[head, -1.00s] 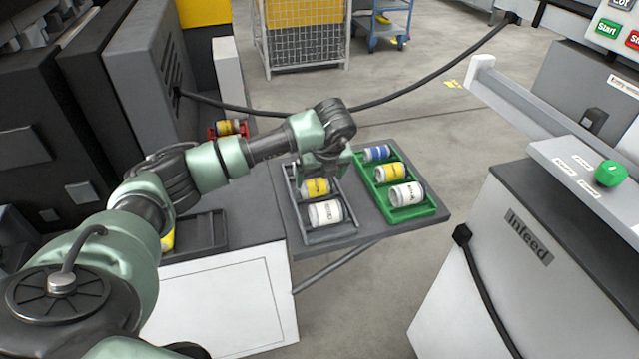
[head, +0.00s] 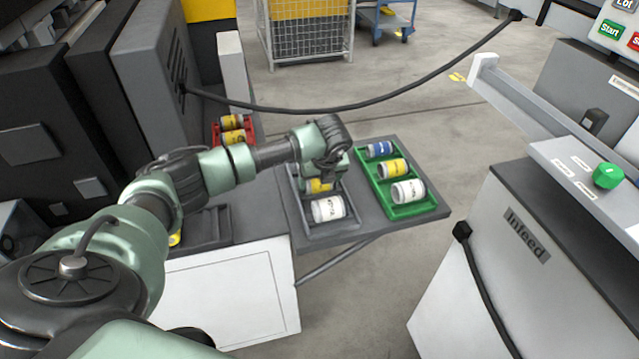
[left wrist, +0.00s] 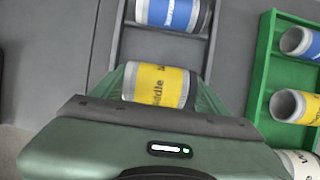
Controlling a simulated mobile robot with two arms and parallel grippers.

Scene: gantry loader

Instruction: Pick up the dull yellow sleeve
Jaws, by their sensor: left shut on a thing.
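A yellow sleeve (head: 318,186) with grey ends lies on its side in the grey tray (head: 335,230), mostly hidden by my left gripper (head: 322,178) in the head view. In the left wrist view, the yellow sleeve (left wrist: 158,86) shows dark lettering, partly cut off by the gripper body. My left gripper (left wrist: 162,92) is shut on it, with a green finger on each side. The sleeve appears still down in the tray; any lift cannot be told. My right gripper is not in view.
The grey tray also holds a white sleeve (head: 328,208) and a blue sleeve (left wrist: 172,12). Close to its right is a green tray (head: 412,211) with blue, yellow and white sleeves. A red tray (head: 250,130) with yellow sleeves and a black tray (head: 222,228) are to the left.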

